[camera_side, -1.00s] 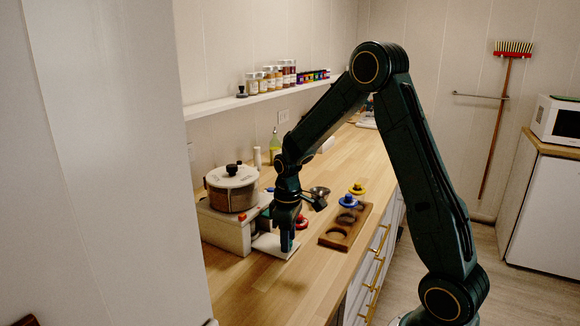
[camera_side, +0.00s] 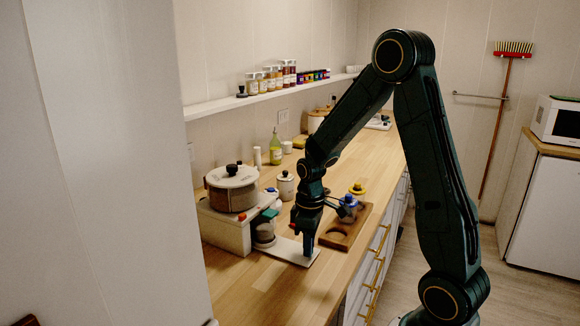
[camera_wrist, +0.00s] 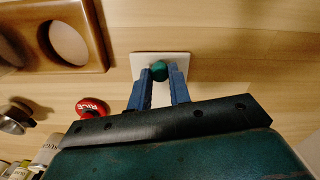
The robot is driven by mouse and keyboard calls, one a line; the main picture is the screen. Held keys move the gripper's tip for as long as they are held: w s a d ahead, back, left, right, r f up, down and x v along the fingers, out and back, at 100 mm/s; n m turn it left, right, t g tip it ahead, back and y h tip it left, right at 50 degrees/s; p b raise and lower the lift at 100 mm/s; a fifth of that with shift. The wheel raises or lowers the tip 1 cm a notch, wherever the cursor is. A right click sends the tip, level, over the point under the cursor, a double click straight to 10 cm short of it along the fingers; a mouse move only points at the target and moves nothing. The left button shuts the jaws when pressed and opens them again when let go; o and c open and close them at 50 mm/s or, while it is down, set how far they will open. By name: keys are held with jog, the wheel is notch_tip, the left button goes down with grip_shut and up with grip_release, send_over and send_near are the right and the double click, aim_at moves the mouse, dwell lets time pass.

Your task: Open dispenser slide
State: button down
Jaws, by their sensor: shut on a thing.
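The dispenser (camera_side: 230,237) stands at the left of the counter, a white base with a lidded round hopper (camera_side: 233,190) on top. Its flat white slide (camera_side: 285,249) sticks out to the right along the counter. In the wrist view the end of the slide (camera_wrist: 141,64) carries a round green knob (camera_wrist: 159,70). My gripper (camera_side: 307,246) is down at the slide's outer end. In the wrist view its blue fingers (camera_wrist: 159,78) are shut on the knob, one on each side. The knob is hidden by the fingers in the side view.
A red RICE lid (camera_wrist: 91,107) shows in the wrist view. The front counter is clear.

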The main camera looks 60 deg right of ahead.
jog(key=s, duration=0.8)
jog(key=shift+s, duration=0.3)
jog(key=c, duration=1.3)
grip_release()
jog(key=shift+r, duration=0.1)
notch_tip(320, 180, up, 14)
